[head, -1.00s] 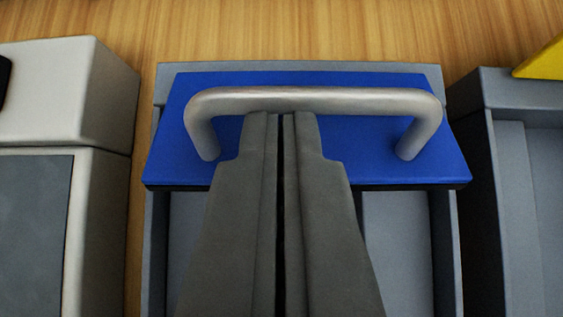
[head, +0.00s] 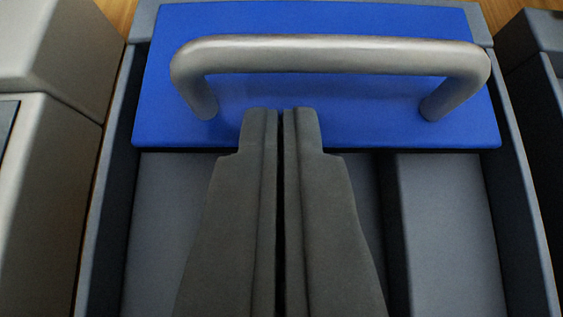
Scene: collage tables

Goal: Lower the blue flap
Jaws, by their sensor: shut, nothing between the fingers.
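The blue flap (head: 320,110) is at the back of a grey open-topped box (head: 105,215). It covers only the back part of the opening, and the box's inside shows in front of it. Its exact tilt is hard to judge. A grey bar handle (head: 330,55) is fixed across the flap. My gripper (head: 281,112) is shut and empty. Its fingertips overlap the flap's near edge in the picture, below the handle bar and between its two legs. They appear apart from the bar; contact with the flap cannot be told.
A raised inner block (head: 450,230) shows at the right inside the box. A pale block-shaped object (head: 45,110) stands close at the left. Another grey box (head: 540,60) stands close at the right. Bits of wooden tabletop (head: 118,12) show at the back.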

